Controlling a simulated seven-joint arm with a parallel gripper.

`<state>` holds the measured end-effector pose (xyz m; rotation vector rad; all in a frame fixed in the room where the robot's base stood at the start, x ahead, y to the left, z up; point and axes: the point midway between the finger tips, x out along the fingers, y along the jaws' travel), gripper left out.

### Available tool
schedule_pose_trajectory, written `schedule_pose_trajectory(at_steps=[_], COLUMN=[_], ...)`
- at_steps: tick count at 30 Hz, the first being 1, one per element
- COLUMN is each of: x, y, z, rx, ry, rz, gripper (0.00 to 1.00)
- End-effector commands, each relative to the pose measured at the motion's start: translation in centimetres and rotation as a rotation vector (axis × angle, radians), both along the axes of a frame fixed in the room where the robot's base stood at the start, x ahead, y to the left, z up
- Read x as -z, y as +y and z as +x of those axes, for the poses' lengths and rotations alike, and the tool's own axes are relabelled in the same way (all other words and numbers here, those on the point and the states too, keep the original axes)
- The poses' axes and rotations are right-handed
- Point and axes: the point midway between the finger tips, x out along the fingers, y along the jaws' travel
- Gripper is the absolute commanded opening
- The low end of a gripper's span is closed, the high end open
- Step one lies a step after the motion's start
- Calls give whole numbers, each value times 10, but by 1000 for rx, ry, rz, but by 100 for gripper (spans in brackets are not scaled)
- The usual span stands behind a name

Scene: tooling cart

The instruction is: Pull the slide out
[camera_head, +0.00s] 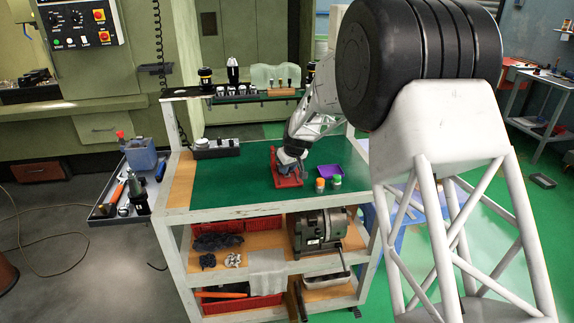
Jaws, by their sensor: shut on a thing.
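A red slide fixture (286,180) lies on the green mat of the cart's top deck, near its middle. My gripper (298,174) reaches down from the upper right onto this red piece and is shut on a part of it. The held part is small and mostly covered by my gripper, so its shape and how far it is out cannot be told.
A block with metal parts (215,149) stands at the deck's back left. A raised back shelf (240,98) carries tool holders. The mat's left and front are clear.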

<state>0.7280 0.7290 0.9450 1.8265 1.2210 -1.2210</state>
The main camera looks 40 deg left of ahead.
Motion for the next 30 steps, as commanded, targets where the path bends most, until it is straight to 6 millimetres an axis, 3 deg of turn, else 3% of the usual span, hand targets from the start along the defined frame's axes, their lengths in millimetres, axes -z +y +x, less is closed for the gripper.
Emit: schedule_pose_trajectory(at_steps=[13,26,27,30], x=[-1,-2,-1,-1], y=[-29,-32,-32,-32], z=[-29,-32,-32,-32], rx=[1,0,0,0], ry=[0,-2,-2,-2], rz=[0,1,1,1], gripper=[0,0,31,46])
